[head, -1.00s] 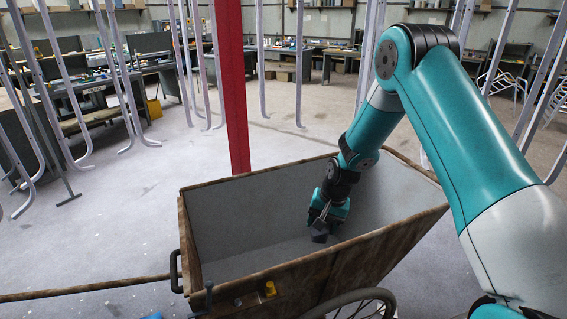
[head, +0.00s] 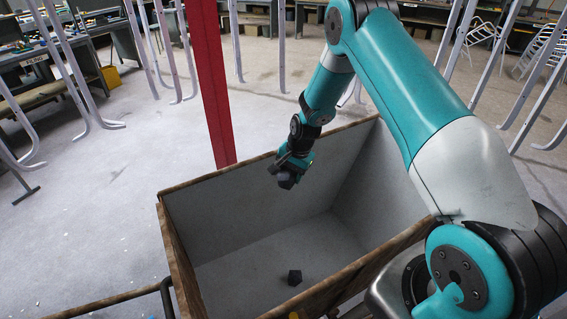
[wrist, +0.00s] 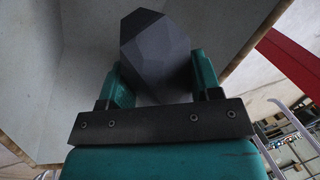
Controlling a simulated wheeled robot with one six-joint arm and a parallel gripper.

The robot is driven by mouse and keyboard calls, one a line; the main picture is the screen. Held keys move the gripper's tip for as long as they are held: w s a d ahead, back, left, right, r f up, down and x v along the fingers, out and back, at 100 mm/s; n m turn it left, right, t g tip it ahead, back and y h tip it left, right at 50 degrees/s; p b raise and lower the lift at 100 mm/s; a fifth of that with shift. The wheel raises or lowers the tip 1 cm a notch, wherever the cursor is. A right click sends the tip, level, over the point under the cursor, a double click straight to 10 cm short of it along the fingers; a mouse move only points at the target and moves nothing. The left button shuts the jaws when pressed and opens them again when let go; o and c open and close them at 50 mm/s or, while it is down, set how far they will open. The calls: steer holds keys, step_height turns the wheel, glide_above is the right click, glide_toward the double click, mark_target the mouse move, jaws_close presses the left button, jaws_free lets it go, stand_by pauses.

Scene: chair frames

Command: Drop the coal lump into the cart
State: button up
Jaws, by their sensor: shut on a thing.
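A dark, faceted coal lump (head: 287,180) is held in my gripper (head: 290,166), below the end of my arm. In the wrist view, the same lump (wrist: 155,48) sits between the two green fingers, which press on its sides. The cart (head: 166,232) is an open box with pale inner walls and brown wooden rims. In the head view, my gripper and its lump appear over the cart's opening, against the back wall. A second dark lump (head: 295,277) lies on the cart's floor, apart from my gripper.
A red post (head: 212,90) stands just behind the cart. Pale hanging chair frames (head: 160,45) are around the back and sides. Workbenches line the far wall. The cart's floor around the second lump is bare.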

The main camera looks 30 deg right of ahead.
steer(key=shift+d+f+b, duration=0.15)
steer(key=shift+f+b, duration=1.55)
steer(key=shift+f, duration=1.25)
steer(key=o, duration=1.1)
steer(key=shift+r, duration=0.1)
steer(key=w+a+b+v, duration=0.1)
steer(key=w+b+v, duration=0.1)
steer(key=v, duration=0.6)
steer(key=w+a+r+b+v, duration=0.1)
steer(key=b+v, duration=0.1)
steer(key=v, duration=0.6)
glide_above(291, 185)
steer(key=d, duration=0.4)
steer(key=shift+s+r, duration=0.1)
steer(key=shift+r, duration=0.05)
